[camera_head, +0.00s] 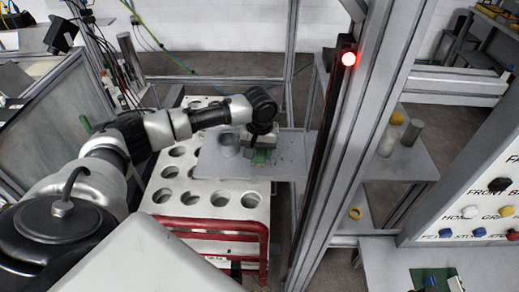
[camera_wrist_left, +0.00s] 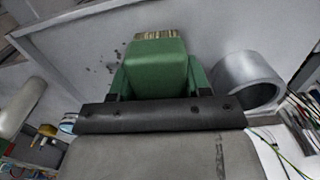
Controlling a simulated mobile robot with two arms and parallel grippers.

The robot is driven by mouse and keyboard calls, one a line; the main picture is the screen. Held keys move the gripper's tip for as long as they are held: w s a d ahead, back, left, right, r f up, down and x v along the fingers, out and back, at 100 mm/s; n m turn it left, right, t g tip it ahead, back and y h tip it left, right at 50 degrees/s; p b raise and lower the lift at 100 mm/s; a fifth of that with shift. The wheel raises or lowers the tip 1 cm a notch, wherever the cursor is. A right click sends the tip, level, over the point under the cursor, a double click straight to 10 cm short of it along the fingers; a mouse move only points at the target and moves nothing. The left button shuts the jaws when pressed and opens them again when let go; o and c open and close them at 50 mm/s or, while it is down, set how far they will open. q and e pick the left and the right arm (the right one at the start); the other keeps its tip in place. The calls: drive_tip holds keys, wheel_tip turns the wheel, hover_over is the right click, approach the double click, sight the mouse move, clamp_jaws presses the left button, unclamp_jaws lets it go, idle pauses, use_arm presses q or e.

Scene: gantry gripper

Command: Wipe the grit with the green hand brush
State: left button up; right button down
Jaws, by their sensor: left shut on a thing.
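The green hand brush (camera_wrist_left: 155,68) is held in my left gripper (camera_wrist_left: 148,98), with its tan bristles at the far end in the left wrist view. In the head view my left gripper (camera_head: 262,138) points down over a grey plate (camera_head: 213,166), and a bit of the green brush (camera_head: 261,157) shows under it. The grit (camera_wrist_left: 112,68) is a scatter of dark specks on the grey surface, left of the brush in the wrist view. I cannot tell whether the bristles touch the surface. My right gripper is not clearly visible.
A grey metal cylinder (camera_wrist_left: 246,80) stands close to the right of the brush in the wrist view. A white rack with round holes (camera_head: 185,192) and a red frame (camera_head: 215,226) lie below the plate. An upright metal post (camera_head: 345,150) rises to the right of the plate.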

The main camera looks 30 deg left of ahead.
sight(296, 162)
use_arm(q)
drive_tip(key=shift+f, duration=0.7)
drive_tip(key=shift+w+d+r+p, duration=0.1)
drive_tip(key=shift+w+d+p, duration=0.2)
drive_tip(key=shift+d, duration=0.15)
drive_tip(key=shift+w+d+r+p, duration=0.1)
drive_tip(key=shift+w+d+p, duration=0.15)
drive_tip(key=shift+d, duration=0.2)
drive_tip(key=shift+w+d+p, duration=0.3)
drive_tip(key=shift+w+d, duration=0.05)
drive_tip(key=shift+d, duration=0.25)
drive_tip(key=shift+w+d+p, duration=0.25)
drive_tip(key=shift+w+d, duration=0.1)
drive_tip(key=shift+d, duration=0.2)
drive_tip(key=shift+w+d+f, duration=0.1)
drive_tip(key=shift+w+d, duration=0.25)
drive_tip(key=shift+d, duration=0.25)
drive_tip(key=shift+w+d+f, duration=0.1)
drive_tip(key=shift+w+d, duration=0.2)
drive_tip(key=shift+d, duration=0.25)
drive_tip(key=shift+w+d+p, duration=0.4)
drive_tip(key=shift+d, duration=0.3)
drive_tip(key=shift+w+d, duration=0.45)
drive_tip(key=shift+d, duration=0.3)
